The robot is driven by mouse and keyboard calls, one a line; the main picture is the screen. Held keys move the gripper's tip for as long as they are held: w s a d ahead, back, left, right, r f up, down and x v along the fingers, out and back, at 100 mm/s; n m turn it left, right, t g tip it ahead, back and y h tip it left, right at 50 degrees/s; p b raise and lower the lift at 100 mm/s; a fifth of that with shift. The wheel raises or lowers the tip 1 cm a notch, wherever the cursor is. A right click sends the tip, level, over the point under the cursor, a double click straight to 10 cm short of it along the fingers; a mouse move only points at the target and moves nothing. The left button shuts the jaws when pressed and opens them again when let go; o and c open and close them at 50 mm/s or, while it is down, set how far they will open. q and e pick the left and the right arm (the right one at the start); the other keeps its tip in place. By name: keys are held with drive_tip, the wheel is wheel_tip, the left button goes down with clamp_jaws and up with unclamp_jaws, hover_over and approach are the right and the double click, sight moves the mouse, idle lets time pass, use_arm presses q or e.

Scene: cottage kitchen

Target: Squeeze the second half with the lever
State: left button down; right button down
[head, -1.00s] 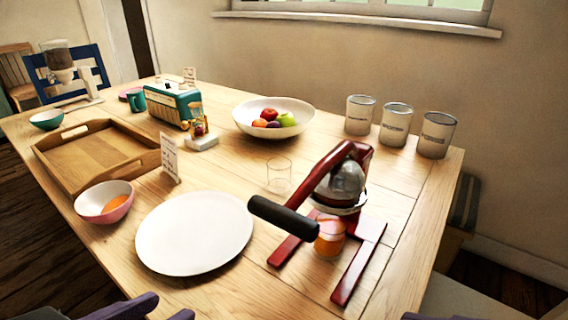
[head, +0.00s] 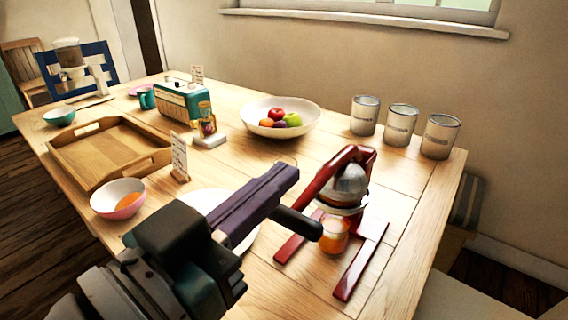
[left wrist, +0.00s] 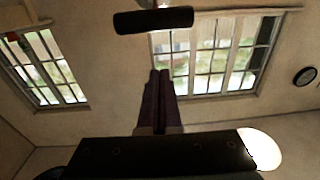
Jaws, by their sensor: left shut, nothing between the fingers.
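The red lever juicer (head: 361,158) stands on the right part of the table, its metal cone lowered over the strainer. Its black lever handle (head: 300,222) points left and low, partly hidden behind my left gripper. A glass with orange juice (head: 334,238) stands under the strainer. My left gripper (head: 290,172) is shut and empty, its purple fingers reaching over the plate beside the handle. In the left wrist view, the handle (left wrist: 153,20) appears beyond the shut fingertips (left wrist: 158,74), with a visible gap in the picture. A pink bowl (head: 106,206) holds an orange piece (head: 128,200). My right gripper is out of view.
A white plate (head: 247,240) lies mostly hidden under my left arm. A small sign (head: 179,153), a wooden tray (head: 82,164) and a toaster (head: 178,100) stand left. A fruit bowl (head: 311,121) and several canisters (head: 402,126) stand at the back. An empty glass is largely hidden behind my fingers.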

sight(284, 217)
use_arm(q)
drive_tip(key=shift+x, duration=1.05)
drive_tip(key=shift+s+a+f+b, duration=0.15)
drive_tip(key=shift+s+f, duration=0.05)
drive_tip(key=shift+f, duration=0.45)
drive_tip(key=shift+s+a+f+b, duration=0.1)
drive_tip(key=shift+s+f+b, duration=0.1)
drive_tip(key=shift+f, duration=0.45)
drive_tip(key=shift+s+a+f+b, duration=0.15)
drive_tip(key=shift+f, duration=0.5)
wheel_tip(284, 217, down, 2)
drive_tip(key=shift+s+a+f+b, duration=0.1)
drive_tip(key=shift+s+b, duration=0.05)
drive_tip(key=shift+b, duration=0.6)
